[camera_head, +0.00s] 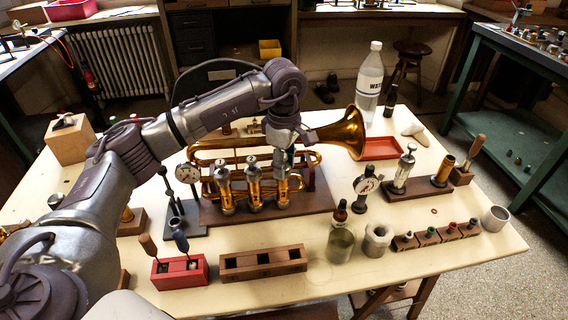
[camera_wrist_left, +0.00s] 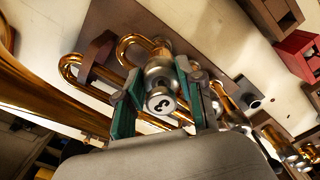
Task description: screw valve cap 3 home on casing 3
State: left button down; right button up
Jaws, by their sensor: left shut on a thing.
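The brass horn (camera_head: 345,135) lies on a brown wooden stand on the cream table, its bell to the right. Its casings stand upright in a row, and two of them, casing 1 (camera_head: 225,190) and casing 2 (camera_head: 254,188), show silver tops. My left gripper (camera_head: 284,160) points down over casing 3 (camera_head: 282,190), the rightmost. In the left wrist view my left gripper's green-padded fingers (camera_wrist_left: 158,100) are shut on silver valve cap 3 (camera_wrist_left: 160,84), whose button reads 3. The cap is in line with the casing; I cannot tell how its thread sits. My right gripper is out of view.
A red tray (camera_head: 380,148) and a clear bottle (camera_head: 370,80) stand behind the bell.

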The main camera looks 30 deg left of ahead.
pick_arm(q)
jog(key=shift+m, duration=0.4)
jog(key=c, duration=0.7)
grip_release()
jog(key=shift+o, duration=0.2)
